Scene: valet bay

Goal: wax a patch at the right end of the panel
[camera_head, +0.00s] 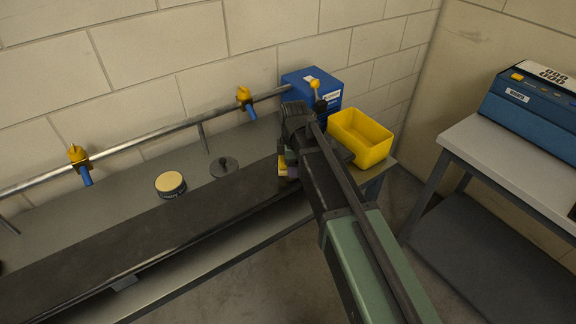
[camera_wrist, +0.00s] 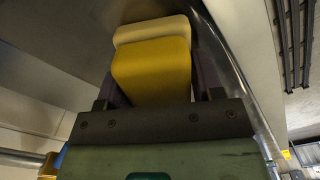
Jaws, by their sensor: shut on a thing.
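The long dark panel (camera_head: 140,240) lies along the bench from the lower left to my gripper. My gripper (camera_head: 288,168) is low over its right end, partly hidden by my arm. In the wrist view my gripper (camera_wrist: 155,85) is shut on a yellow applicator block (camera_wrist: 152,72) with a cream pad (camera_wrist: 150,29) at its far side. The pad is at or very near the dark surface; I cannot tell if it touches. An open round tin (camera_head: 170,183) with pale yellow wax stands behind the panel. A dark round lid with a knob (camera_head: 223,167) lies to its right.
A metal rail with yellow-and-blue clamps (camera_head: 246,100) runs behind the panel. A yellow bin (camera_head: 360,138) and a blue box (camera_head: 312,85) stand past the right end. A side table (camera_head: 510,170) holds a blue device (camera_head: 535,100). Floor lies between.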

